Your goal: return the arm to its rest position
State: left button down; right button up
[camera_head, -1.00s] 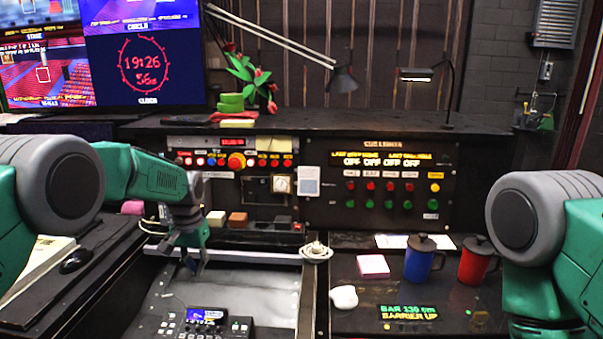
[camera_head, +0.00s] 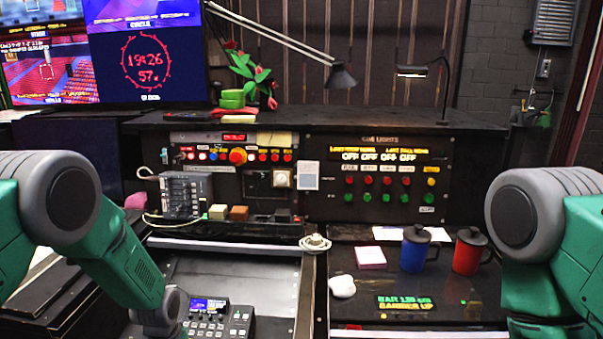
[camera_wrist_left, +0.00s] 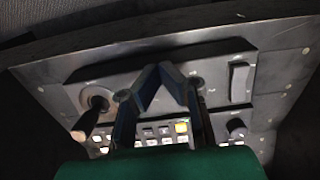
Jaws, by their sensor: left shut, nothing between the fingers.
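My left arm (camera_head: 122,258) comes in from the left in the head view and bends down toward the lower left, by the small console (camera_head: 212,318). Its gripper is out of sight there, below the frame. In the left wrist view my left gripper (camera_wrist_left: 166,72) shows with its fingertips together and nothing between them. It hangs over a control panel (camera_wrist_left: 230,62) with a joystick, lit keys and a lever. My right arm (camera_head: 560,240) stands at the right edge of the head view, and its gripper is out of view.
The cue lights panel (camera_head: 330,215) has red and green buttons. A blue mug (camera_head: 414,252), a red mug (camera_head: 468,254), pink notes (camera_head: 370,257) and a white mouse-like object (camera_head: 342,286) lie on the right desk. A desk lamp (camera_head: 342,76) stands behind.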

pick_arm(q)
jog(key=s+f, duration=0.5)
jog(key=s, duration=0.8)
jog(key=s+a+r, duration=0.1)
jog(key=s+r, duration=0.1)
jog(key=s, duration=0.8)
jog(key=s+r, duration=0.2)
jog(key=s, duration=0.9)
notch_tip(320, 180, down, 7)
jog(key=w+b, duration=0.2)
jog(key=b, duration=0.5)
jog(key=shift+w+d+r+t, duration=0.2)
jog(key=shift+w+d+t, duration=0.1)
jog(key=shift+d, duration=0.1)
jog(key=shift+a, duration=0.1)
